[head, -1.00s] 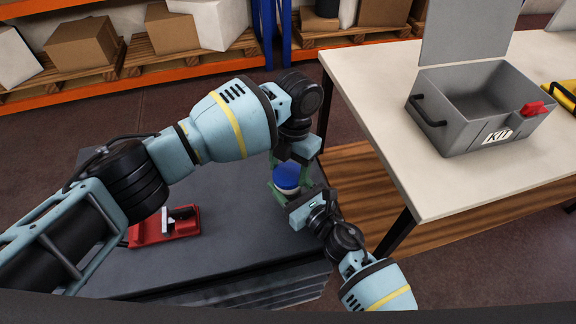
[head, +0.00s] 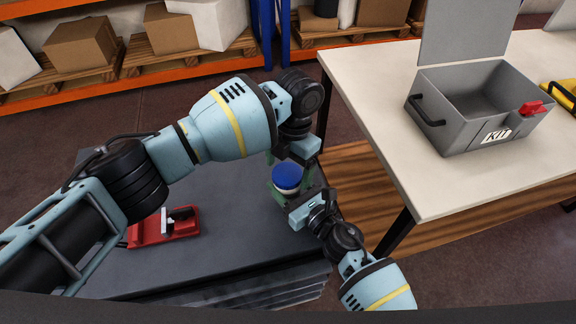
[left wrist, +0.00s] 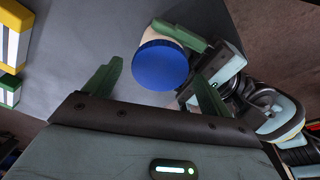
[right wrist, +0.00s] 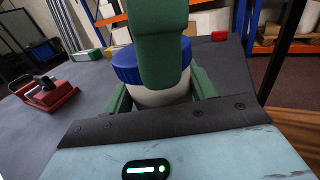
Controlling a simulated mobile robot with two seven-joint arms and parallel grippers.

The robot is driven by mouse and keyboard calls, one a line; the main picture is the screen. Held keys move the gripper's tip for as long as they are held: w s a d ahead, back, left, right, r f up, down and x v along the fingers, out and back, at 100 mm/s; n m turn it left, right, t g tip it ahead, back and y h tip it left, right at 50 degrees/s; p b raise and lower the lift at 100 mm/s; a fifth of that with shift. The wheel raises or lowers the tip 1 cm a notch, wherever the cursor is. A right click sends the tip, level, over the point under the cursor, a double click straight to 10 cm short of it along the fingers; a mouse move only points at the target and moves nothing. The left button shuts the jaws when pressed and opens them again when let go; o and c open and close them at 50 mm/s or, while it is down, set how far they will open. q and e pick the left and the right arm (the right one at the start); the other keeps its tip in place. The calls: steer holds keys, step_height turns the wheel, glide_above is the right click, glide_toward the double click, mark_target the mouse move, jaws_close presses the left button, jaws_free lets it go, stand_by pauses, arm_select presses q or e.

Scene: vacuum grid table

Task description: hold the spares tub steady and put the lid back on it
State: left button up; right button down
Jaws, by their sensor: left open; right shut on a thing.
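The spares tub, cream-white and round, stands on the dark grey table under its blue lid (head: 287,176). The tub (right wrist: 160,96) and lid also show in the right wrist view, with the lid on top and looking level. I cannot tell how tightly it fits. My right gripper (head: 289,193) is shut around the tub's sides, below the lid. My left gripper (head: 290,163) is open just above, its fingers apart on either side of the lid (left wrist: 161,65) in the left wrist view. A green finger in front hides part of the lid and tub in the right wrist view.
A red fixture (head: 160,230) sits on the dark table (head: 225,235) to the left. A grey KIT box (head: 465,140) stands open on the pale table (head: 370,95) at right. Small coloured blocks lie on the dark table, including a red one (right wrist: 219,36) at its far edge.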

arm_select(q)
steer(key=shift+r, duration=2.05)
steer(key=shift+c, duration=0.3)
